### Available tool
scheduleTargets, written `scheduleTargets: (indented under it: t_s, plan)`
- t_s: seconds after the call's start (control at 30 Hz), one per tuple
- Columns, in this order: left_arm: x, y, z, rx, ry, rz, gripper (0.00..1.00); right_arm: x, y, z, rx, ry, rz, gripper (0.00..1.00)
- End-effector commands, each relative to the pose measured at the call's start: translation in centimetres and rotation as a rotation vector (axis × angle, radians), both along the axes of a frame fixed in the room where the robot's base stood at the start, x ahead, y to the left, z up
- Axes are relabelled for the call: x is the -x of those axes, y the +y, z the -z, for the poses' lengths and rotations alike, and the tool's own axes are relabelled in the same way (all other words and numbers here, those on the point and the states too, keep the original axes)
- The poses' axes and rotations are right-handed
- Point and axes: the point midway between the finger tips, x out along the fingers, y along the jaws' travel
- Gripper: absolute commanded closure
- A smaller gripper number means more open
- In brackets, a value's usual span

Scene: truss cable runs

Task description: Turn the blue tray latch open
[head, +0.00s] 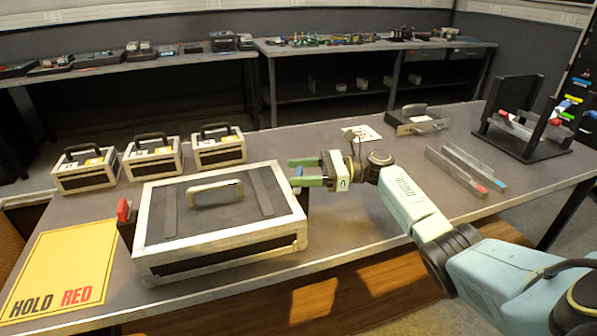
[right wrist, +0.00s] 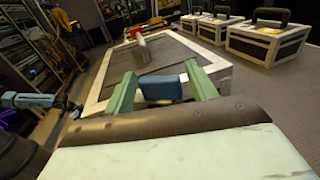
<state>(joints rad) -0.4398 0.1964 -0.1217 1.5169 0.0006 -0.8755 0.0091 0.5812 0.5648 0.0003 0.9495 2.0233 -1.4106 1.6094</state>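A large dark tray case with a pale metal frame (head: 225,243) lies on the table, its lid down and a tan handle (head: 215,187) on top. The blue latch (right wrist: 160,88) is at the case's right side and shows as a small blue patch in the head view (head: 298,172). My right gripper (head: 303,172) is at that side, its green fingers apart on either side of the latch. Narrow gaps seem to show beside the latch in the right wrist view, but contact is hard to tell. A red latch (head: 123,210) stands upright at the case's left side.
Several small cases with black handles (head: 219,149) stand behind the tray case. A yellow "HOLD RED" sheet (head: 62,262) lies at left. Metal channels (head: 465,170) and a black stand (head: 522,140) are at right. The table between the case and channels is mostly clear.

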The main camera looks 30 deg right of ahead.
Motion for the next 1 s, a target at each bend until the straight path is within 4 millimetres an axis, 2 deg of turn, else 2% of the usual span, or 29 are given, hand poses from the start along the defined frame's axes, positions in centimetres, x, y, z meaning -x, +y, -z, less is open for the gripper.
scheduleTargets:
  t_s: [0.43,0.6,0.8,1.0]
  plan:
    - [0.0,0.0,0.0,0.001,0.001,-0.003,0.64,-0.1,0.4,-0.1,-0.004,-0.003,-0.006,0.35]
    - [-0.1,0.2,-0.3,-0.001,-0.011,-0.001,0.64,1.2,-2.3,-0.2,-0.002,-0.003,-0.003,0.35]
    - [1.0,0.6,0.8,-0.006,0.011,-0.003,0.64,3.4,-6.5,-0.2,-0.003,-0.001,-0.002,0.35]
    - [0.7,0.6,0.9,-0.007,0.010,-0.003,0.64,5.1,-9.8,-0.1,-0.002,-0.003,-0.003,0.35]
